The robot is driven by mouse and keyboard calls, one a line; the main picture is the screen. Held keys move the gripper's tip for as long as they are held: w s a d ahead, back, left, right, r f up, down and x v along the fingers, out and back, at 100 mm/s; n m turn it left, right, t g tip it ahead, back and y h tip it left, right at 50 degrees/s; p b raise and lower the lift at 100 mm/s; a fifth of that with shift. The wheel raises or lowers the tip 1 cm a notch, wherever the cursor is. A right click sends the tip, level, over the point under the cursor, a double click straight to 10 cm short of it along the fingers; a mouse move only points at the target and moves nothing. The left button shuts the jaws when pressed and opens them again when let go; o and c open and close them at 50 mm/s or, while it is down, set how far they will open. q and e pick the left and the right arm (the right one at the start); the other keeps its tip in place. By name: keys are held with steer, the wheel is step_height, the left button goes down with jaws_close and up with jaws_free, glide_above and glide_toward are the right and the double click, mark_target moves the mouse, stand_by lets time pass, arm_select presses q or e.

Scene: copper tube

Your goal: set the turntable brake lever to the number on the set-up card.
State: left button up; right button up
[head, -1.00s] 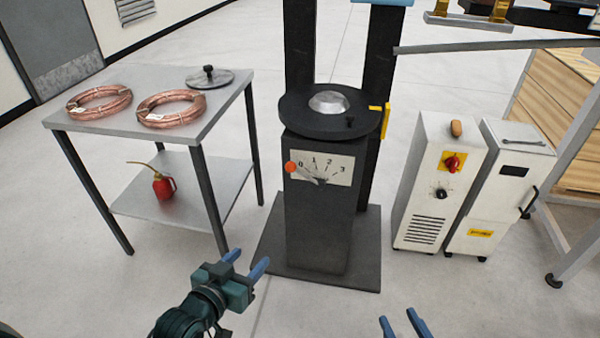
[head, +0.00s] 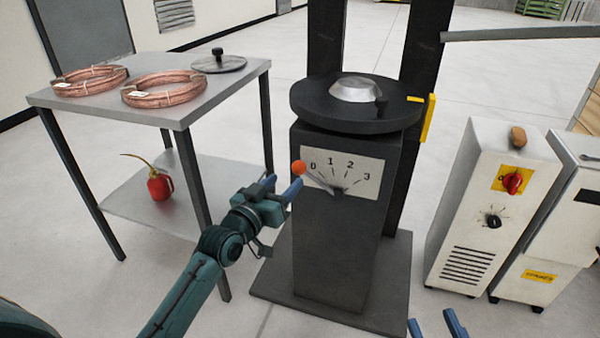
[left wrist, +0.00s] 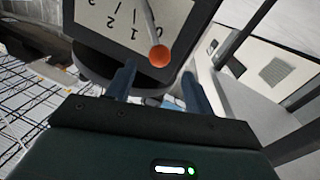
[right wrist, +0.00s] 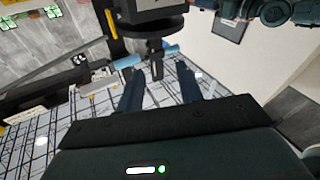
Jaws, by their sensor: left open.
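The brake lever (head: 318,181) is on the white dial plate (head: 357,172) marked 0, 1, 2, 3, on the front of the dark turntable pedestal. Its orange knob (head: 299,167) is at the left, beside the 0. My left gripper (head: 281,185) is open and just left of the knob. My right gripper (head: 438,325) is open and empty at the bottom edge. I cannot make out a set-up card.
A metal table (head: 220,88) at left carries copper coils (head: 165,89) and a black disc (head: 219,63); a red oil can (head: 159,185) stands on its shelf. The turntable (head: 330,113) sits above the dial. A white cabinet (head: 470,225) stands at right.

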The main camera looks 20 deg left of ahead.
mark_target(295, 172)
arm_select(q)
steer(key=b+x, duration=0.2)
steer(key=x, duration=0.5)
steer(key=shift+w+d, duration=0.1)
steer(key=shift+w, duration=0.3)
steer(key=shift+c, duration=0.3)
jaws_close()
